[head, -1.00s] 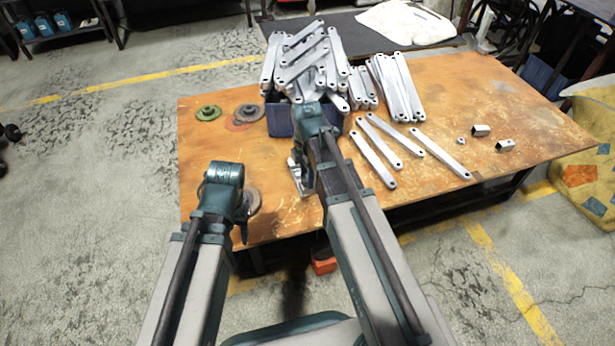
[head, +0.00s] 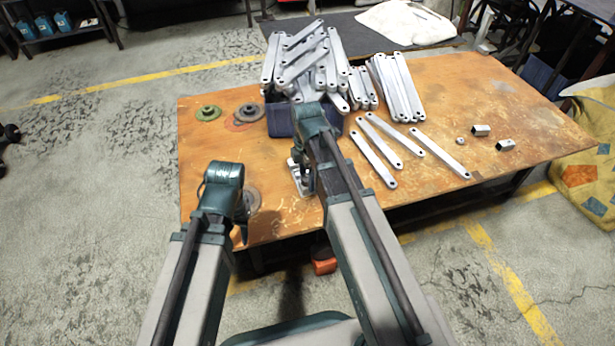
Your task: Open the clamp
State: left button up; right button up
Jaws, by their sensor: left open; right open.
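The clamp (head: 296,185), a small metal piece with a pale base plate, sits near the front edge of the wooden table, just left of my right forearm. My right arm's wrist covers much of it. My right gripper (head: 308,182) points down beside the clamp, mostly hidden behind my own arm; I cannot tell whether it touches the clamp. My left gripper (head: 242,228) hangs at the table's front left edge, partly hidden by its wrist, apart from the clamp and with nothing seen in it.
A blue bin (head: 281,122) heaped with galvanized brackets stands behind my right wrist. Loose brackets (head: 440,150) lie to the right. Round discs (head: 208,113) lie at the left; another grey disc (head: 254,198) is beside my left gripper. The table's right part (head: 530,110) is mostly clear.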

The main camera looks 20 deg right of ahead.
jog(key=m, duration=0.8)
jog(key=shift+m, duration=0.4)
jog(key=m, duration=0.4)
jog(key=shift+m, duration=0.4)
jog(key=m, duration=0.4)
grip_shut()
